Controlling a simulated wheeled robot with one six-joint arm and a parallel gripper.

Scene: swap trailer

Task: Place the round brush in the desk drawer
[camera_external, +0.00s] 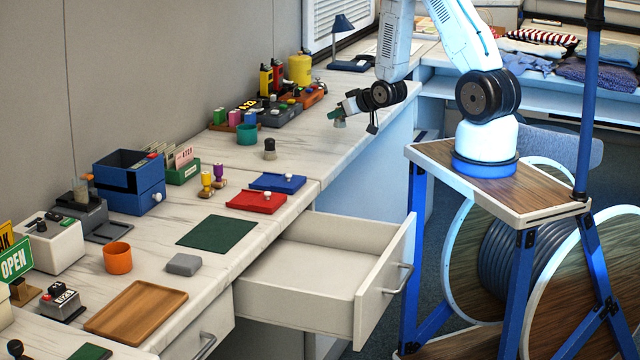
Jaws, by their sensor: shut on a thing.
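My gripper (345,107) is above the far part of the desk, near its right edge. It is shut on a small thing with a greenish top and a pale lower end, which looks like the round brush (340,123). The jaws partly hide it, and it hangs clear above the desk top. The desk drawer (385,280) is pulled out toward the right, below and nearer than my gripper. Its visible inside is empty.
A dark knob-topped item (270,150) stands on the desk left of my gripper. Blue (277,182) and red (256,202) trays lie near the edge above the drawer. A green mat (217,233) lies nearby. My arm's stand is right of the drawer.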

